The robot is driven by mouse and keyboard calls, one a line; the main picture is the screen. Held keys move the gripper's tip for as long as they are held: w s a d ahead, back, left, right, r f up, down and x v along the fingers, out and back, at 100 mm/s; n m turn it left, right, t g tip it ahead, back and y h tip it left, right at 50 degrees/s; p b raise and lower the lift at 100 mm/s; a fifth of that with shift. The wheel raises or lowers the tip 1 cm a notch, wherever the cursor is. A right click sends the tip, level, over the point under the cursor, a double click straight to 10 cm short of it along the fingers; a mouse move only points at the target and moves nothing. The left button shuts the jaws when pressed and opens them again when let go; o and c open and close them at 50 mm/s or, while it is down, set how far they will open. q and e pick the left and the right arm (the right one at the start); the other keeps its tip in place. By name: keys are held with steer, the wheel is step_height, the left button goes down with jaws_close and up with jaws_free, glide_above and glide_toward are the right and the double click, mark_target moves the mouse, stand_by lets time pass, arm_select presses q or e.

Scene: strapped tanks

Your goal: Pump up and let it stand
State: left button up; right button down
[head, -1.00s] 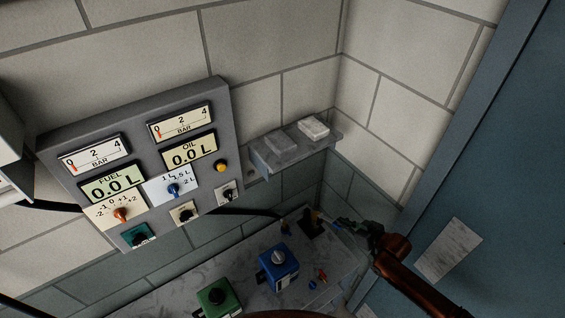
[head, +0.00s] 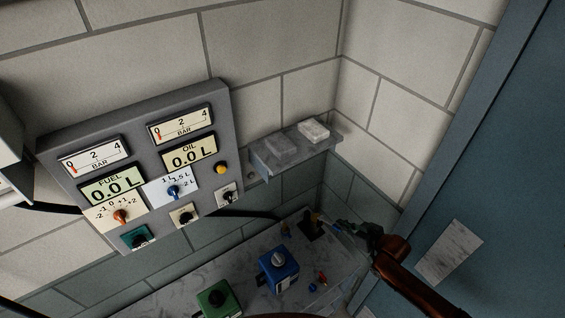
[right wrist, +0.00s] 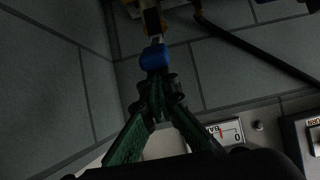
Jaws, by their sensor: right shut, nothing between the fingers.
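My right gripper (head: 349,227) is at the right end of the grey bench (head: 240,255). Its green fingers (right wrist: 157,92) are closed and empty in the right wrist view. Their tips are right beside a blue knob-like piece (right wrist: 154,58) with a yellow part (right wrist: 152,22) beyond it; I cannot tell whether they touch. In the head view a dark fitting with yellow (head: 312,225) stands left of the gripper. A blue tank (head: 278,268) and a green tank (head: 216,298) are on the bench. My left gripper is not in view.
The wall panel (head: 224,105) has two BAR gauges with needles near 0. The FUEL display (head: 112,187) and OIL display (head: 189,153) read 0.0 L. A small shelf (head: 290,152) holds two blocks. A blue door-like surface (head: 500,190) borders the right.

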steer(key=shift+f, duration=0.15)
stand_by(0.4)
steer(key=shift+s+d+f+b, duration=0.2)
steer(key=shift+s+f+b, duration=0.1)
steer(key=shift+f, duration=0.5)
steer(key=shift+s+d+f+b, duration=0.15)
steer(key=shift+s+f+b, duration=0.2)
steer(key=shift+f, duration=0.5)
steer(key=shift+s+d+f+b, duration=0.2)
steer(key=shift+s+f+b, duration=0.1)
steer(key=shift+f, duration=0.6)
steer(key=shift+w+a+r+p, duration=0.15)
steer(key=shift+w+r+p, duration=0.15)
steer(key=shift+r+p, duration=0.5)
steer(key=shift+w+a+r+p, duration=0.25)
steer(key=shift+r+p, duration=0.3)
steer(key=shift+r, duration=0.4)
steer(key=shift+w+a+r+p, duration=0.1)
steer(key=shift+w+r+p, duration=0.25)
steer(key=shift+r+p, duration=0.45)
steer(key=shift+r, duration=0.15)
